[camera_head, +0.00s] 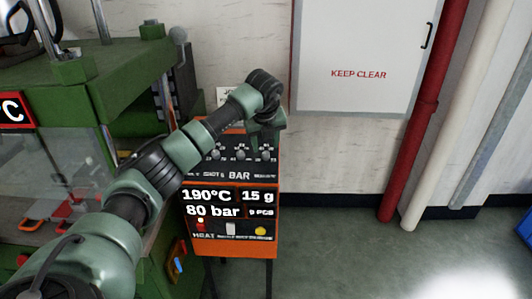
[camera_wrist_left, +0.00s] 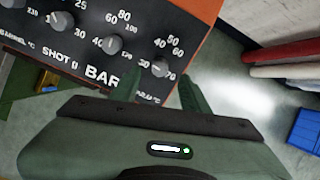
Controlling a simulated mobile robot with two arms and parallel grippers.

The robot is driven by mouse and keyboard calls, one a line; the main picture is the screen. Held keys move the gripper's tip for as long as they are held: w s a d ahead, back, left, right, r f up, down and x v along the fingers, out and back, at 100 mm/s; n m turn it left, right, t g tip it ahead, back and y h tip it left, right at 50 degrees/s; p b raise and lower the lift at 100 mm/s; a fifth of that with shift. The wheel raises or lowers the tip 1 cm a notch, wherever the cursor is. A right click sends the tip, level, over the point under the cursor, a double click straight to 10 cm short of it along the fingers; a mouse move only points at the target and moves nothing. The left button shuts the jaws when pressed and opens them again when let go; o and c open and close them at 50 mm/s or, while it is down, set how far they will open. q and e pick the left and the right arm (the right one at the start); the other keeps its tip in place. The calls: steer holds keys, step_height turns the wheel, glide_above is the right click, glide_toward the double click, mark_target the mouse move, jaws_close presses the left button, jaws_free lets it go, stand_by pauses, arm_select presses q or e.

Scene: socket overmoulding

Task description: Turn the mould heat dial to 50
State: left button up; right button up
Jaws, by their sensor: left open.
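The mould heat dial (camera_wrist_left: 160,68) is a dark round knob at the right end of a row of dials, with 30 to 70 printed around it. I cannot tell where its pointer stands. My left gripper (camera_wrist_left: 160,88) is open, its two green fingers to either side of the dial's near side in the wrist view; I cannot tell whether they touch it. In the head view the left gripper (camera_head: 267,125) hangs over the right end of the orange control box (camera_head: 238,245), in front of part of its dial row. My right gripper is not in view.
Other dials sit close beside, including the bar dial (camera_wrist_left: 112,44) and the shot dial (camera_wrist_left: 62,20). The display (camera_head: 212,204) reads 190°C, 15 g and 80 bar. A green press (camera_head: 95,85) stands left. A red pipe (camera_head: 412,130) and open floor are right.

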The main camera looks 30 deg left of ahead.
mark_target(266, 153)
arm_select(q)
steer(key=x, duration=0.5)
steer(key=shift+f+p, duration=0.1)
steer(key=shift+p, duration=0.25)
jaws_close()
